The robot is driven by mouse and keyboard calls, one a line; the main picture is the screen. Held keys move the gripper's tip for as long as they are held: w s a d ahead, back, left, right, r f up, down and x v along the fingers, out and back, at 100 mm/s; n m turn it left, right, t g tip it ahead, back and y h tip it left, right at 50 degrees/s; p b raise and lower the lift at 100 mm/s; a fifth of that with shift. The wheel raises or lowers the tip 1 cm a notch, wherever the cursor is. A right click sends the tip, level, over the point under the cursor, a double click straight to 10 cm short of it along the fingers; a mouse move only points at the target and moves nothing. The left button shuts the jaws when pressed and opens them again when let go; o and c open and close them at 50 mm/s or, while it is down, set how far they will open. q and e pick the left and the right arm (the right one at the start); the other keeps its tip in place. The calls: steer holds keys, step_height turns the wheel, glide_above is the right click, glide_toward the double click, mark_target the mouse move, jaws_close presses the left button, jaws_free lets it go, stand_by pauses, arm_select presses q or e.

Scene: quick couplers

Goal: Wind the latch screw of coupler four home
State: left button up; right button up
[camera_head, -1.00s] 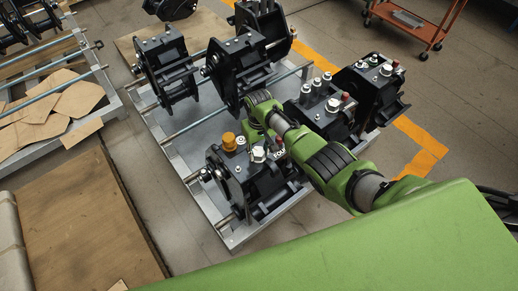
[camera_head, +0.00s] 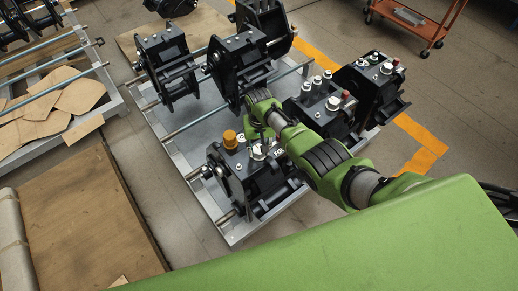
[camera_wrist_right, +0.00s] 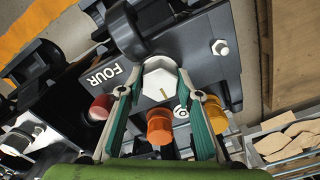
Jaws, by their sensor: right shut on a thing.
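Coupler four (camera_head: 262,188) is the black block at the front of the grey pallet in the head view. Its white "FOUR" lettering (camera_wrist_right: 105,75) shows in the right wrist view. The latch screw is a pale hex head (camera_wrist_right: 159,82) with a small mark on its face; it also shows in the head view (camera_head: 258,153). My right gripper (camera_wrist_right: 157,88) is shut on this hex head, with one green-padded finger on each side. In the head view my right gripper (camera_head: 262,143) reaches down onto the block's top. How deep the screw sits is hidden. My left gripper is out of view.
A red cap (camera_wrist_right: 101,107), an orange cap (camera_wrist_right: 160,127) and a yellow-orange cap (camera_wrist_right: 214,113) stand close to the fingers. Other black couplers (camera_head: 168,68) share the pallet (camera_head: 190,122). An orange cart (camera_head: 430,25) stands at the back right.

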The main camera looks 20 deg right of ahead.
mark_target(259, 150)
steer(key=o, duration=1.1)
steer(key=shift+r, duration=0.1)
step_height(259, 150, up, 12)
